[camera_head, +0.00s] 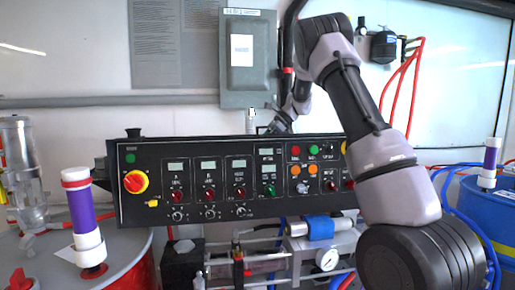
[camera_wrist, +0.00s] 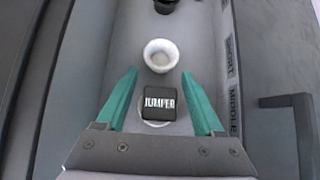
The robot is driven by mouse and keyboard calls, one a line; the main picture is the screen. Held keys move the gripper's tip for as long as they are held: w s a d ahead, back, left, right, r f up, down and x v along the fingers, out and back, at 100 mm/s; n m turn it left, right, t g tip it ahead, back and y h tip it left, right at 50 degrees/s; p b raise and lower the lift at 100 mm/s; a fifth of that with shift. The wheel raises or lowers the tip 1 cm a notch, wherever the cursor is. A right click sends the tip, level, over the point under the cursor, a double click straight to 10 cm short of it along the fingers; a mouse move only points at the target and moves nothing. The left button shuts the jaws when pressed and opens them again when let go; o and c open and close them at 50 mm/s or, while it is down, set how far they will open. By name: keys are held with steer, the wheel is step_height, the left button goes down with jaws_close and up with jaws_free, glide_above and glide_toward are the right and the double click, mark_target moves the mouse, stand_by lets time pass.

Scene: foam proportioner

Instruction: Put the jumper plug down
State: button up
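The jumper plug (camera_wrist: 160,103) is a small black block with the white word JUMPER on top, in the wrist view. It appears to rest at a pale round ring (camera_wrist: 150,123), partly hidden beneath it. My gripper (camera_wrist: 159,73) has two teal fingers, spread on either side of the plug with a visible gap on both sides. In the head view my wrist (camera_head: 290,112) is at the top edge of the control panel, and the fingers and plug cannot be made out there.
A white round cup (camera_wrist: 160,56) stands just beyond the plug, with a dark round piece farther off. Labels SHORT and MIDDLE (camera_wrist: 235,108) run along the right wall. A dark handle-like bar (camera_wrist: 285,102) is at right. The control panel (camera_head: 225,180) stands below my arm.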

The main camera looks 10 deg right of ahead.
steer(key=v, duration=1.2)
steer(key=s+r+n+t+h, duration=0.1)
steer(key=s+r+n, duration=0.1)
steer(key=s+r, duration=0.35)
steer(key=s+f+n+t+h, duration=0.2)
steer(key=s+n, duration=0.4)
steer(key=s, duration=1)
steer(key=s+f+n+t+h, duration=0.3)
steer(key=s+n, duration=0.3)
steer(key=s, duration=0.9)
steer(key=shift+s+a+t+h, duration=0.25)
steer(key=shift+s+t+h, duration=0.1)
steer(key=shift+t+h, duration=0.2)
steer(key=shift+f, duration=0.1)
